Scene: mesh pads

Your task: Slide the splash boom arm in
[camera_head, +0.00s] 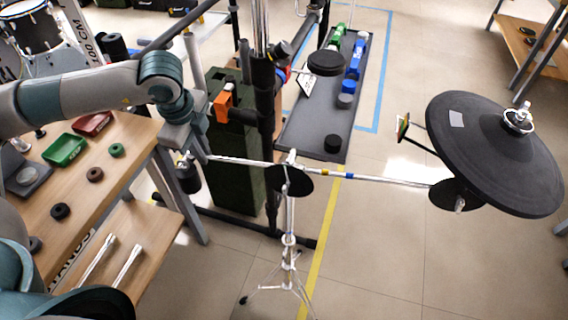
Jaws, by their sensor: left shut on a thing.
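The splash boom arm (390,180) is a thin silver rod with yellow and blue bands, lying nearly level across the middle. It passes through the clamp at the top of a silver tripod stand (290,215), beside a small black disc (289,181). My left gripper (203,154) is shut on the rod's left end, with its fingers partly hidden by its own body. At the rod's right end is a dark round piece (456,194), partly hidden under a large black cymbal pad (490,150). My right gripper is not in view.
A wooden bench (130,155) at left holds a green tray (64,150), a red tray (92,124) and several small rings. A black rack post (265,100) and dark green case (235,165) stand close behind the rod. Floor at lower right is clear.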

